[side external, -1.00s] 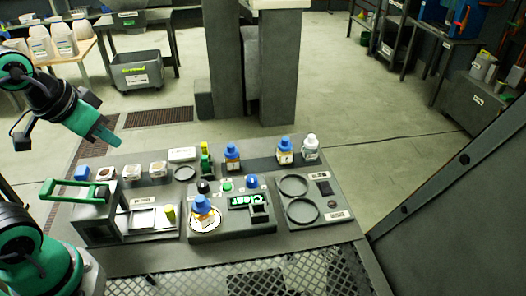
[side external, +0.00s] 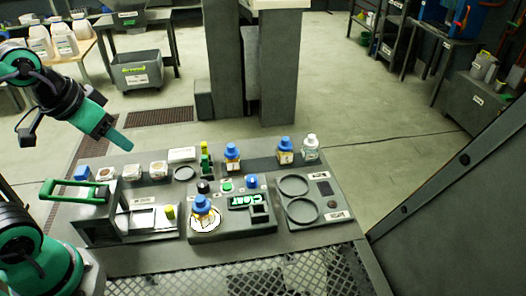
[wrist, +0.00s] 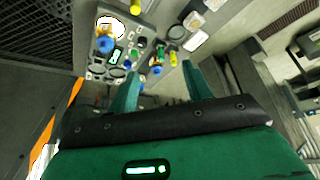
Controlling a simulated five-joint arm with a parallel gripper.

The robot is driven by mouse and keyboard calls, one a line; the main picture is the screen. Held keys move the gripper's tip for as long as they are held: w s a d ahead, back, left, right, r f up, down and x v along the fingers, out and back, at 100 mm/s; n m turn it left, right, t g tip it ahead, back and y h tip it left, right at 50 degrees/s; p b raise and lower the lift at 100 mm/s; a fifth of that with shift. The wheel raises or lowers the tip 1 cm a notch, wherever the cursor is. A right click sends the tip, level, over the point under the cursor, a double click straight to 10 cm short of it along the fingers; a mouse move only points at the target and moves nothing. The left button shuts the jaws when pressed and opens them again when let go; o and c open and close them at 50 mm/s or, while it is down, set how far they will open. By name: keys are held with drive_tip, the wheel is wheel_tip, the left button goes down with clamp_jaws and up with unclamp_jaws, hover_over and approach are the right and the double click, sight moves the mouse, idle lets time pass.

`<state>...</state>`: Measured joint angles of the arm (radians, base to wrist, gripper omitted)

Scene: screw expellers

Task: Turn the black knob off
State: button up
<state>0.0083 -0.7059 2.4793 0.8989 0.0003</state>
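The black knob (side external: 203,187) stands on the raised grey control panel (side external: 232,226), left of a green button (side external: 226,186) and a blue knob (side external: 252,181). A blue-capped bottle (side external: 203,208) on a white disc stands just in front of it. The knob's pointer direction is too small to read. My gripper (side external: 126,149) is in the air to the left of the panel and well apart from the knob. In the wrist view my gripper's two green fingers (wrist: 162,78) are spread with nothing between them, and the panel lies beyond them at the upper left.
A press-like stand with a green handle (side external: 76,190) is at the table's left. Blue-capped bottles (side external: 232,157) and a white bottle (side external: 310,147) line the back. A tray with two round recesses (side external: 320,222) is at right. Air above the panel is clear.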

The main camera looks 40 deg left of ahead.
drive_tip(key=w+d+f+m+g, duration=0.1)
drive_tip(key=w+d+f+g, duration=0.25)
drive_tip(key=w, duration=0.45)
drive_tip(key=g, duration=0.2)
approach(203, 184)
drive_tip(key=shift+f+m, duration=0.5)
drive_tip(key=shift+f, duration=0.1)
drive_tip(key=shift+s+f, duration=0.1)
drive_tip(key=shift+f, duration=0.05)
drive_tip(key=shift+a+f, duration=0.15)
drive_tip(key=shift+f, duration=3.6)
drive_tip(key=shift+c, duration=0.4)
drive_tip(key=c, duration=0.9)
